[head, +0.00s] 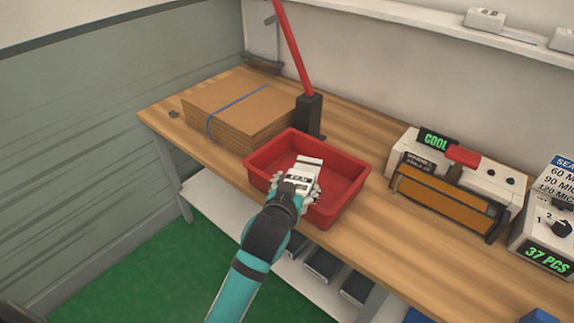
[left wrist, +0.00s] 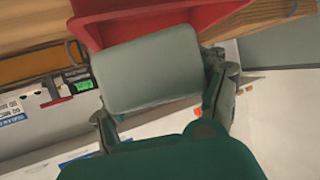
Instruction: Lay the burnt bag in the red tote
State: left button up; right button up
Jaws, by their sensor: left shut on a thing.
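The red tote (head: 346,186) sits on the wooden workbench, open at the top; its red wall also shows at the top of the left wrist view (left wrist: 200,14). My left gripper (head: 297,190) is over the near side of the tote, shut on a small pale bag (head: 309,165) with dark print. The bag is above or inside the tote; I cannot tell whether it touches the floor. In the left wrist view the bag (left wrist: 150,75) shows as a plain grey-green face between the two fingers. No burn mark is visible. My right gripper is out of view.
Strapped flat cardboard (head: 235,105) lies left of the tote. A black stand with a red lever (head: 309,112) is behind it. A sealing machine marked COOL (head: 455,180) and a counter box (head: 548,235) stand right. A shelf (head: 420,25) runs above.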

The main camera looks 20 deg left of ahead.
aim_at(295, 170)
pick_arm(q)
jog(key=w, duration=0.2)
jog(key=w+a, duration=0.1)
jog(key=w, duration=0.1)
jog(key=w+a+p, duration=0.1)
jog(key=w, duration=0.1)
jog(key=w+a+f+p, duration=0.2)
jog(key=w+a+f, duration=0.1)
jog(key=w, duration=0.5)
jog(key=shift+f, duration=0.85)
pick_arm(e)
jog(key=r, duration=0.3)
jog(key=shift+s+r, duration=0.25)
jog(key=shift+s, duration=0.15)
pick_arm(q)
jog(key=shift+f, duration=0.1)
jog(key=shift+f, duration=0.25)
jog(key=o, duration=1.4)
jog(key=shift+c, duration=0.2)
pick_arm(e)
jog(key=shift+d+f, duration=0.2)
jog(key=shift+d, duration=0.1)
